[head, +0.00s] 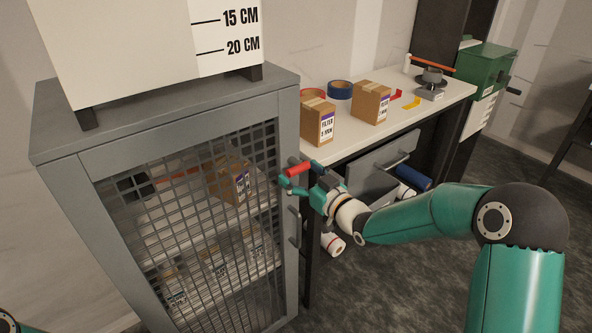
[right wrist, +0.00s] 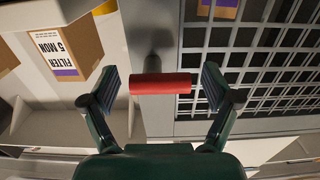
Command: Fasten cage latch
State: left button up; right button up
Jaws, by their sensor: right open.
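The cage (head: 190,130) is a grey metal cabinet with a mesh door at the left of the head view; the door looks closed. Its latch has a red grip (head: 299,170) on a grey mount near the top of the door's right edge. In the right wrist view the red grip (right wrist: 160,83) lies crosswise between the two fingers. My right gripper (head: 301,183) is open around the red grip, with a finger near each end; contact cannot be told. It also shows in the right wrist view (right wrist: 161,88). My left gripper is out of view.
A door handle (head: 294,226) sits below the latch. A white bench (head: 440,95) with filter boxes (head: 371,102), tape and small tools stands right of the cage. A drawer (head: 375,172) and rolls are below it. Filter boxes stand inside the cage.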

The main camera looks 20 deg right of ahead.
jog(key=shift+w+a, duration=0.15)
jog(key=shift+w, duration=0.2)
